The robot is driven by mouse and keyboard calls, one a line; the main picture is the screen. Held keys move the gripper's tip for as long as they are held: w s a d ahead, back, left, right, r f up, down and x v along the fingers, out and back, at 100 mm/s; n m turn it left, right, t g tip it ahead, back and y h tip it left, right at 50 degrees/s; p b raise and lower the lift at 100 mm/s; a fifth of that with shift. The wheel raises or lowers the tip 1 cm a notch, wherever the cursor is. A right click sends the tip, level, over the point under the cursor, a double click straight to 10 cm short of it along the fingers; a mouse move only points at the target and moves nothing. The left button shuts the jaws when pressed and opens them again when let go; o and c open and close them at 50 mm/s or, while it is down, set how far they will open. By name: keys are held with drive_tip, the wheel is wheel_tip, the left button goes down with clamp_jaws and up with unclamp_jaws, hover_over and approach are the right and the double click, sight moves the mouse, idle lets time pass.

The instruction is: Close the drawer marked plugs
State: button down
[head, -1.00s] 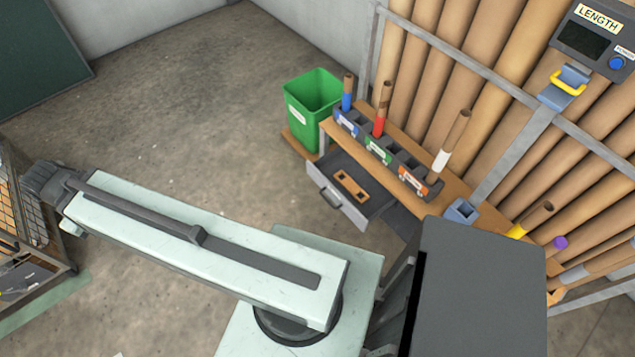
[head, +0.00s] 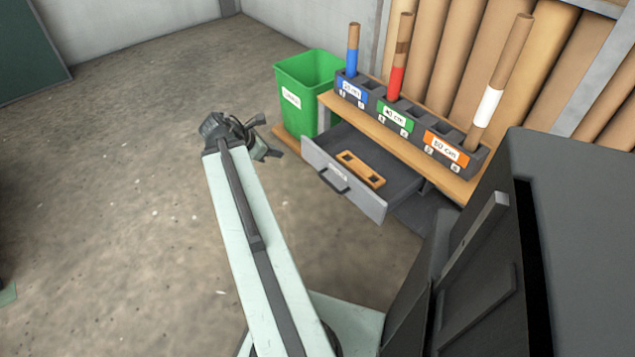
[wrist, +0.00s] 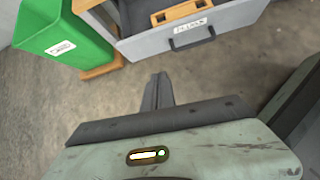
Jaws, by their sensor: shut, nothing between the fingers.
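The grey drawer (head: 345,185) under the wooden bench stands pulled open, with a dark handle on its front and an orange-brown slotted piece (head: 361,169) inside. Its front (wrist: 191,31) also shows at the top of the wrist view, with a white label that is hard to read and the dark handle (wrist: 193,38). My gripper (head: 266,134) is in front and to the left of the drawer in the head view, apart from it. In the wrist view my gripper's fingers (wrist: 159,80) are together and empty, with floor between them and the drawer front.
A green bin (head: 309,95) stands left of the drawer on a wooden base. The bench (head: 462,187) carries a dark rack with blue, green and orange labels and several upright tubes. Bare floor lies in front of the drawer.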

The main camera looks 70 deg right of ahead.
drive_tip(key=s+d+f+b, duration=0.2)
drive_tip(key=s+f, duration=0.1)
drive_tip(key=s, duration=0.1)
drive_tip(key=b, duration=0.6)
approach(324, 158)
drive_tip(key=shift+n+g, duration=0.4)
drive_tip(key=f, duration=0.1)
drive_tip(key=d+f, duration=0.1)
drive_tip(key=f, duration=0.1)
drive_tip(key=s+d+f, duration=0.1)
drive_tip(key=shift+s+d+f, duration=0.15)
drive_tip(key=shift+f, duration=0.2)
drive_tip(key=shift+s+d, duration=0.25)
drive_tip(key=shift+d, duration=0.2)
drive_tip(key=shift+w, duration=0.1)
